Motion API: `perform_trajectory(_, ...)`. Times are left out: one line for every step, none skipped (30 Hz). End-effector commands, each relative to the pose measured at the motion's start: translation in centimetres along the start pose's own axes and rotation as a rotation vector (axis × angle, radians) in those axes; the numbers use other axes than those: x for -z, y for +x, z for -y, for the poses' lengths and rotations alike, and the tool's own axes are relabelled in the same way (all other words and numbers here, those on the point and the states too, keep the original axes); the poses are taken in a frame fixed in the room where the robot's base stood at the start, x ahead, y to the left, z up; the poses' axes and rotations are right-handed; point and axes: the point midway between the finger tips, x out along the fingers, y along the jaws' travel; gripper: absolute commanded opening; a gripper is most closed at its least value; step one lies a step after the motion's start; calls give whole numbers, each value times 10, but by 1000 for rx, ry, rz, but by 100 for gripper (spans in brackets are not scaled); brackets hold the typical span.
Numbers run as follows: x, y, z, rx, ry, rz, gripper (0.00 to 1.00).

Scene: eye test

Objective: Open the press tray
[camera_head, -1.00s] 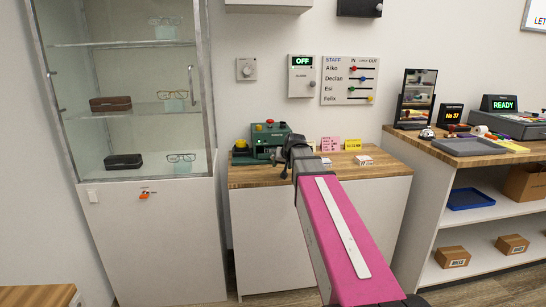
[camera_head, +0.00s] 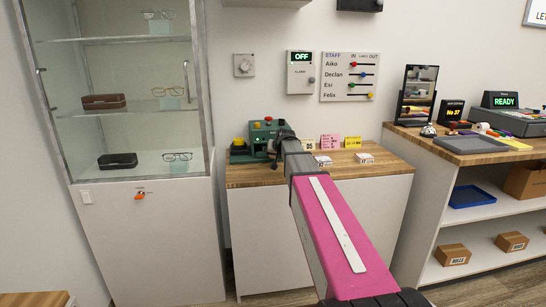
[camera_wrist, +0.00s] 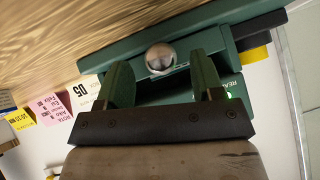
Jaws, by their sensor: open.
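The press (camera_head: 240,155) is a green machine with a red button on top, standing at the left of the wooden counter. My gripper and arm hide its right part. In the wrist view, a green tray front (camera_wrist: 110,62) carries a round metal knob (camera_wrist: 160,60). My gripper (camera_wrist: 163,68) is open, with one finger on each side of the knob. A gap shows between the knob and each finger. I cannot tell how far the tray sticks out. In the head view, my gripper is at the press, mostly hidden by my own wrist.
Yellow and pink cards (camera_head: 330,141) and small white boxes (camera_head: 364,158) stand on the counter (camera_head: 385,168) right of the press. A glass cabinet (camera_head: 125,120) stands close on the left. A shelf unit (camera_head: 500,158) with a mirror and a till is on the right.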

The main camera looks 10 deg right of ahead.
Motion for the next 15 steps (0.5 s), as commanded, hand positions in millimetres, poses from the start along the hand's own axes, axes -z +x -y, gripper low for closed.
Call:
perform_trajectory(1, 7, 0, 0, 0, 1, 61)
perform_trajectory(1, 9, 0, 0, 0, 0, 61)
perform_trajectory(1, 11, 0, 0, 0, 0, 61)
perform_trajectory(0, 13, 0, 0, 0, 0, 61)
perform_trajectory(0, 14, 0, 0, 0, 0, 61)
perform_trajectory(0, 15, 0, 0, 0, 0, 61)
perform_trajectory(0, 16, 0, 0, 0, 0, 61)
perform_trajectory(0, 16, 0, 0, 0, 0, 61)
perform_trajectory(0, 16, 0, 0, 0, 0, 61)
perform_trajectory(0, 16, 0, 0, 0, 0, 61)
perform_trajectory(0, 16, 0, 0, 0, 0, 61)
perform_trajectory(0, 16, 0, 0, 0, 0, 61)
perform_trajectory(0, 16, 0, 0, 0, 0, 61)
perform_trajectory(0, 16, 0, 0, 0, 0, 61)
perform_trajectory(0, 16, 0, 0, 0, 0, 58)
